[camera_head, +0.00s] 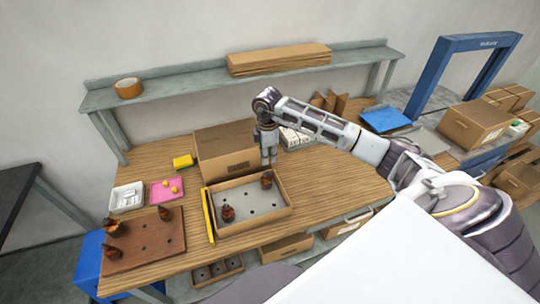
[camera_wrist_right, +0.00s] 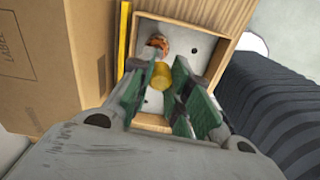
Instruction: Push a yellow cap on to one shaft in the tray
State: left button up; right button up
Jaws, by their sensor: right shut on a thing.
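My right gripper (camera_head: 268,161) reaches in from the right and points down above the back of the cardboard tray (camera_head: 250,226). In the wrist view its green-padded fingers (camera_wrist_right: 165,88) are shut on a yellow cap (camera_wrist_right: 162,75). In the tray, one copper-wound armature (camera_head: 228,213) stands at the front left. Another armature (camera_head: 266,181) stands at the back right, just below the gripper. The wrist view shows one armature (camera_wrist_right: 158,43) beyond the cap. I cannot tell whether the cap touches a shaft; the fingers hide what is beneath. My left gripper is not in view.
A closed cardboard box (camera_head: 226,150) stands right behind the tray. A yellow strip (camera_head: 208,215) lies along its left side. A brown board (camera_head: 150,246) at the left holds several armatures. A shelf (camera_head: 185,88) runs behind.

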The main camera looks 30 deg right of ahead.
jog(key=shift+w+a+n, duration=0.35)
jog(key=shift+a+n, duration=0.05)
jog(key=shift+s+d, duration=0.1)
jog(key=shift+d, duration=0.05)
jog(key=shift+f, duration=0.15)
jog(key=shift+f+b, duration=1.5)
jog(key=shift+f, duration=0.6)
jog(key=shift+f+b, duration=0.8)
jog(key=shift+f, duration=0.65)
jog(key=o, duration=0.7)
jog(key=shift+o, duration=0.2)
